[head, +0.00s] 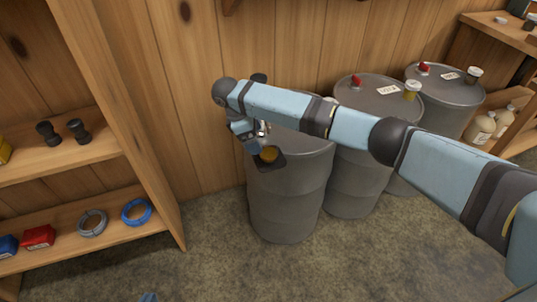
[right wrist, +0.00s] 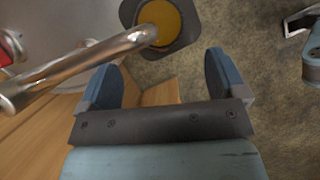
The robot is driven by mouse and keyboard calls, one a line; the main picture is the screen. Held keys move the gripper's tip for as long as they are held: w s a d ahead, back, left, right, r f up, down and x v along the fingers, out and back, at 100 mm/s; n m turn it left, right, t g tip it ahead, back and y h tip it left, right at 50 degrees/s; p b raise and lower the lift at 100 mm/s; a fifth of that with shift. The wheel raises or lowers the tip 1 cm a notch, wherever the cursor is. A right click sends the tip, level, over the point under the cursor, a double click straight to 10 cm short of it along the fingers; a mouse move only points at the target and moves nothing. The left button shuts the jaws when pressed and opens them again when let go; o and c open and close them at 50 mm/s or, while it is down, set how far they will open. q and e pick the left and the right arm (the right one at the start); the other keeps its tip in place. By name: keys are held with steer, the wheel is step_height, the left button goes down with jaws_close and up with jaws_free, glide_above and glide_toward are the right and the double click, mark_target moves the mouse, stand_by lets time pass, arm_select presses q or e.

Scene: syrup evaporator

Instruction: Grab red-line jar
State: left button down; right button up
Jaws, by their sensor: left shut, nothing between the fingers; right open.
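A round amber top (head: 269,154), apparently a jar seen from above, sits on a dark square pad at the front of the nearest drum (head: 285,205). It also shows in the right wrist view (right wrist: 162,18), partly covered by a bent metal spout (right wrist: 90,62). No red line is visible on it. My right gripper (head: 247,136) is beside the spout and pad, partly hidden by its own arm. In the right wrist view its two blue fingers (right wrist: 162,72) are apart and empty, with the jar beyond them. Only a bit of my left gripper (head: 148,297) shows at the bottom edge; it is shut and empty.
Two more grey drums (head: 350,175) (head: 450,90) stand to the right, with red knobs and small jars (head: 412,90) (head: 474,75) on top. A wooden shelf (head: 80,245) with coiled hoses stands at left. The floor (head: 225,275) in front is clear.

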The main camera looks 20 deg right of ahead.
mark_target(265, 150)
steer(key=b+x, duration=0.1)
steer(key=x, duration=0.6)
steer(key=shift+s+d+r+b, duration=0.1)
steer(key=shift+d+b, duration=0.05)
steer(key=shift+b, duration=0.25)
steer(key=shift+r, duration=0.1)
steer(key=c, duration=1.2)
steer(key=shift+o, duration=0.2)
steer(key=shift+r+p, duration=0.1)
steer(key=shift+p, duration=0.2)
